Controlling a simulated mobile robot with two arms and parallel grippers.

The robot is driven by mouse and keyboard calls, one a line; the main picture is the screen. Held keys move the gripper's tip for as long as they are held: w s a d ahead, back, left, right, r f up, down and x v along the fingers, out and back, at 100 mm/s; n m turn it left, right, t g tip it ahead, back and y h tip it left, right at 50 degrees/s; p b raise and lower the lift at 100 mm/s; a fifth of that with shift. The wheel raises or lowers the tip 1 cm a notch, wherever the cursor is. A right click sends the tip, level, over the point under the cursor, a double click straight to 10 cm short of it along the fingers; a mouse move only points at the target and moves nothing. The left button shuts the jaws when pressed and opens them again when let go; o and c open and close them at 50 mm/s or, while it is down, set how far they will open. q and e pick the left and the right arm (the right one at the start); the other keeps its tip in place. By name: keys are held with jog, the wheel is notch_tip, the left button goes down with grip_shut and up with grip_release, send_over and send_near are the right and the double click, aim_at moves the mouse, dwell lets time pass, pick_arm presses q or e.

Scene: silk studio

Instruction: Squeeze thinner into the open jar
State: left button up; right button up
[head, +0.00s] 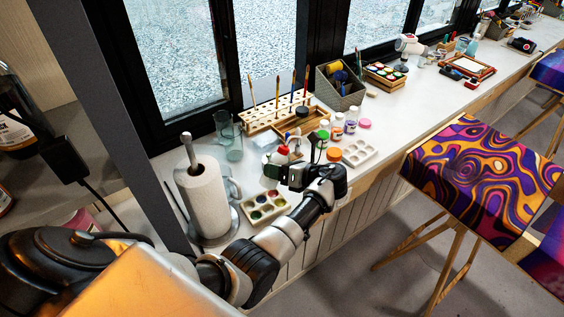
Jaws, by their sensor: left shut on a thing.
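My left gripper (296,165) is over the counter, at the end of the arm that comes in from the lower left. It is shut on a small white squeeze bottle (281,156) with a red top; the gripper hides part of the bottle. Small paint jars (337,127) stand close together just beyond and to the right of the gripper. An orange-topped jar (334,154) is just right of the gripper. I cannot tell for certain which jar is open. My right gripper is out of view.
A paper towel roll (202,198) stands left of the gripper, with a paint palette (265,207) in front. A white empty palette (362,152) lies to the right. Wooden brush racks (275,115) and a grey caddy (340,85) stand behind. The counter is clearer further right.

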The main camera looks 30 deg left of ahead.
pick_arm(q)
jog(key=shift+w+d+r+g, duration=0.15)
jog(key=shift+d+r+g, duration=0.25)
jog(key=shift+d, duration=0.25)
jog(key=shift+s+a+r+n, duration=0.1)
jog(key=shift+s+r+n, duration=0.15)
jog(key=shift+n, duration=0.35)
jog(key=shift+s+a+r+n+t+h, duration=0.2)
jog(key=shift+s+r+n+t+h, duration=0.2)
jog(key=shift+s+n+t, duration=0.15)
jog(key=n+b, duration=0.1)
jog(key=s+r+n+t+b, duration=0.1)
jog(key=shift+a+r+h+b, duration=0.15)
jog(key=shift+r+h+b, duration=0.15)
jog(key=shift+h+b, duration=0.1)
jog(key=shift+s+r+n+t, duration=0.25)
jog(key=shift+r, duration=0.15)
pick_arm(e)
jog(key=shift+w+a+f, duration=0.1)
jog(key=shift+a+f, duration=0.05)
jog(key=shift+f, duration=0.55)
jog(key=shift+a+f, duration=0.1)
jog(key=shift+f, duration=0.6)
pick_arm(q)
jog(key=shift+a, duration=0.1)
